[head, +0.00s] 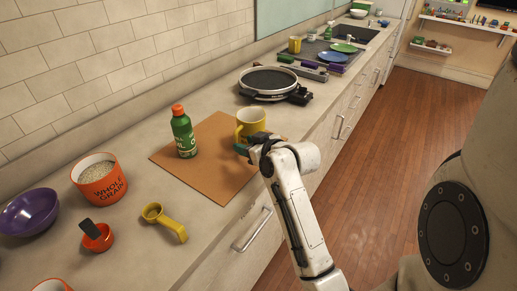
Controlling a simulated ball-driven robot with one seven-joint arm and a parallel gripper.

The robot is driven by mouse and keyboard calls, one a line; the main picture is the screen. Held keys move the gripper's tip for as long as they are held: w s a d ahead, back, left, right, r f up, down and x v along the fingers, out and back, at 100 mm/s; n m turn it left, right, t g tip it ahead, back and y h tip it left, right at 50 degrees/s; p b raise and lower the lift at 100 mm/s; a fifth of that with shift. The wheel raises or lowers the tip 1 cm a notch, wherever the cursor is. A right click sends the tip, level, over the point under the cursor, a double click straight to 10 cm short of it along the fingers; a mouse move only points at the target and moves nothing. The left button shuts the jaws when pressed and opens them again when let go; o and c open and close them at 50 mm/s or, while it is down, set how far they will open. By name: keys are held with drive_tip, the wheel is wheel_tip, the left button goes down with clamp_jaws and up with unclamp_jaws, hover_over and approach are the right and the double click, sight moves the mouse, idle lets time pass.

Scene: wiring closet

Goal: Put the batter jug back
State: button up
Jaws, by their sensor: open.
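The yellow jug (252,120), which I take for the batter jug, stands upright on the brown board (213,188), near its right side. Its handle shows on its left side. My gripper (246,149) is open at the near side of the jug, low and close to it. The wrist hides part of the jug's lower front and the board's right edge. I cannot tell whether the fingers touch the jug.
A green bottle with an orange cap (184,132) stands on the board left of the jug. A round griddle (268,82) lies behind. An orange grain canister (99,178), yellow scoop (163,220) and purple bowl (29,212) occupy the near counter. Drawer handles line the counter front.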

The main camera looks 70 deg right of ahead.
drive_tip(key=v, duration=0.6)
drive_tip(key=shift+s+a+r+b, duration=0.2)
drive_tip(key=shift+b, duration=0.1)
idle(0.4)
